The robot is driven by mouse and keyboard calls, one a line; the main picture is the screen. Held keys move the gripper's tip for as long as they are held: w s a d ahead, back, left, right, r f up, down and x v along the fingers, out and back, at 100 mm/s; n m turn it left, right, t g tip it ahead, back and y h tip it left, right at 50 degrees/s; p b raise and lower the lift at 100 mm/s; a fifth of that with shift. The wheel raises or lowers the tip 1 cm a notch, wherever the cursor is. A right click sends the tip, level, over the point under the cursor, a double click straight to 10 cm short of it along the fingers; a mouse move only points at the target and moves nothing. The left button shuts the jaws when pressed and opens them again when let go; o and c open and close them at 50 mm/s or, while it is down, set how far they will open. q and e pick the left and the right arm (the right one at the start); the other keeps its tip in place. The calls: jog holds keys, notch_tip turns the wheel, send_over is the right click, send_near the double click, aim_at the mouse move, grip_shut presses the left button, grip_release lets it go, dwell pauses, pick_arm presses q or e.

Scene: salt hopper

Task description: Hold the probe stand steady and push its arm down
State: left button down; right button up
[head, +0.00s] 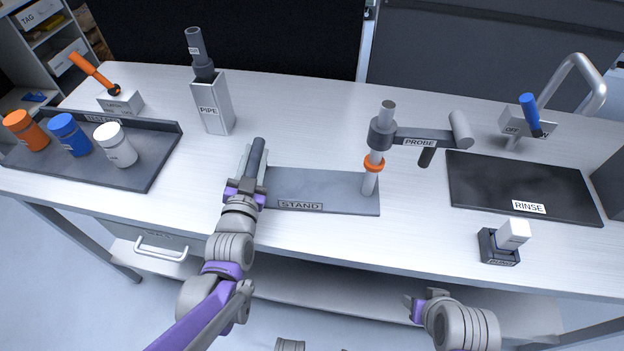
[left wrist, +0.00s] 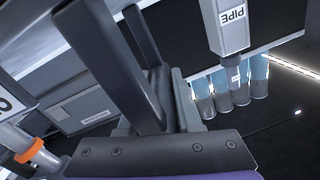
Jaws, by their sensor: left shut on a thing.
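The probe stand has a flat grey base (head: 320,192) labelled STAND on the white table. A post (head: 369,182) with an orange ring (head: 374,164) rises at the base's right end. The arm labelled PROBE (head: 420,138) runs right from the post's dark collar, roughly level, with a light grey cylinder at its end and a dark tip below. My left gripper (head: 256,160) is shut on the stand at the base's left end; its fingers partly hide the gripped part. In the left wrist view its dark fingers (left wrist: 138,65) show. My right gripper (head: 417,306) is low, before the table's front edge, away from the stand.
A dark RINSE mat (head: 520,180) lies right of the stand, with a small block holder (head: 498,248) in front. The PIPE holder (head: 212,103) and a tray (head: 140,180) with several bottles stand left. A lever box (head: 525,121) and tap are back right.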

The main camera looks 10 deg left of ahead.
pick_arm(q)
jog(key=shift+d+f, duration=0.1)
jog(key=shift+f, duration=0.15)
jog(key=c, duration=0.5)
grip_release()
jog(key=shift+s, duration=0.1)
jog(key=shift+s, duration=0.25)
jog(key=s, duration=0.7)
jog(key=s+d, duration=0.1)
jog(key=s, duration=0.3)
jog(key=shift+s+r, duration=0.1)
jog(key=shift+r, duration=0.05)
